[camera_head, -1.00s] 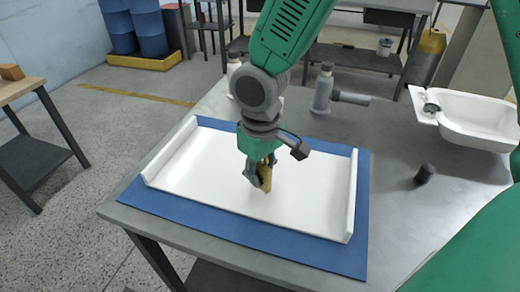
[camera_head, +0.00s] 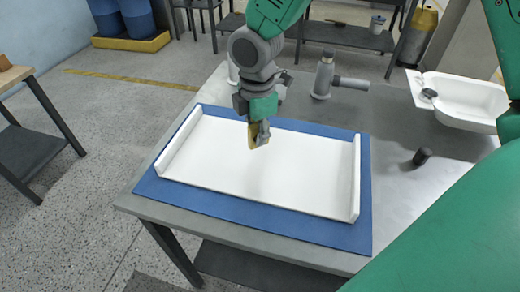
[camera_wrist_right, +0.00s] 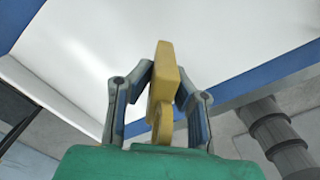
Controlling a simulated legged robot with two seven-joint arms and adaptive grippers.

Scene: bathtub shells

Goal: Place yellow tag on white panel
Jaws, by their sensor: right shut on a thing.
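The white panel (camera_head: 290,190) is a shallow sheet with raised left and right edges, lying on a blue mat (camera_head: 250,227) on the grey table. My right gripper (camera_head: 258,138) is above the panel's far part, pointing down. It is shut on the yellow tag (camera_head: 252,136). In the right wrist view the yellow tag (camera_wrist_right: 163,85) stands between the two fingers of my right gripper (camera_wrist_right: 160,100), with the white panel (camera_wrist_right: 190,40) beyond it. The tag appears clear of the panel, but the exact gap is hard to tell. My left gripper is not in view.
A white tub shell (camera_head: 465,100) sits at the table's right, with a small dark cylinder (camera_head: 422,157) nearby. A grey bottle-like tool (camera_head: 325,75) stands behind the mat. A green arm link of mine covers the lower right.

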